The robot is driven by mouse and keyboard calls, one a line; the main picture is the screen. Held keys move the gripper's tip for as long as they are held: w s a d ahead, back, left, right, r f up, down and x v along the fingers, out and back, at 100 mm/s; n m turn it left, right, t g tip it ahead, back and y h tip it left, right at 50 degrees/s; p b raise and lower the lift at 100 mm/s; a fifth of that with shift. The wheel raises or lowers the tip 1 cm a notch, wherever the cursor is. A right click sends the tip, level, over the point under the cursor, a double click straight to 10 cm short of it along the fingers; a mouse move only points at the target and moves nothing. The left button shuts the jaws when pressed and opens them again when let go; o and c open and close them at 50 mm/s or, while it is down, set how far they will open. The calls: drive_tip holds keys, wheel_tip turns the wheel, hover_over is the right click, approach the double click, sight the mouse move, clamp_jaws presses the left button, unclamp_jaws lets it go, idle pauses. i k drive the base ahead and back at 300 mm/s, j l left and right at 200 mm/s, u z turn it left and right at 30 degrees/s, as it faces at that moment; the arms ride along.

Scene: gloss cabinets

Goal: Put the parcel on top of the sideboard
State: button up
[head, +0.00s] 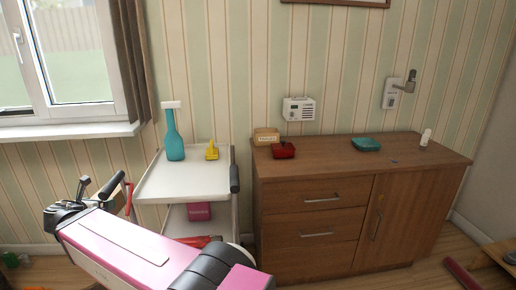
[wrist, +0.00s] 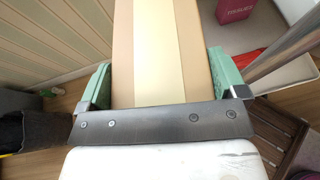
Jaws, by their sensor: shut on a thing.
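The parcel (wrist: 150,50) is a tan cardboard box with a pale tape strip, seen in the wrist view. My gripper (wrist: 156,82) has its two green fingers on either side of it and is shut on it. In the head view I cannot make out the parcel or the fingers; my pink arm fills the lower left. The sideboard (head: 315,225) is brown wood with drawers on the left and a door on the right, standing against the wall at the right. Its top (head: 330,160) is partly bare.
On the sideboard are a tan box (head: 266,135), a red item (head: 283,150), a teal item (head: 366,144) and a white bottle (head: 425,138). A white trolley (head: 185,186) left of it carries a teal bottle (head: 173,140) and a yellow item (head: 211,151). Bare sideboard top lies front and middle.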

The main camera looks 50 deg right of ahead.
sight(342, 154)
drive_tip(key=k+j+z, duration=0.1)
drive_tip(key=j, duration=0.25)
drive_tip(key=k+j+z, duration=0.15)
drive_tip(key=j, duration=0.2)
drive_tip(key=k+j+z, duration=0.1)
drive_tip(key=j, duration=0.25)
drive_tip(key=k+j+z, duration=0.25)
drive_tip(key=k+z, duration=0.35)
drive_tip(key=i+l+z, duration=0.15)
drive_tip(key=l+z, duration=0.25)
drive_tip(key=i+l+z, duration=0.25)
drive_tip(key=l+z, duration=0.15)
drive_tip(key=i+l+z, duration=0.35)
drive_tip(key=l, duration=0.15)
drive_tip(key=k, duration=0.05)
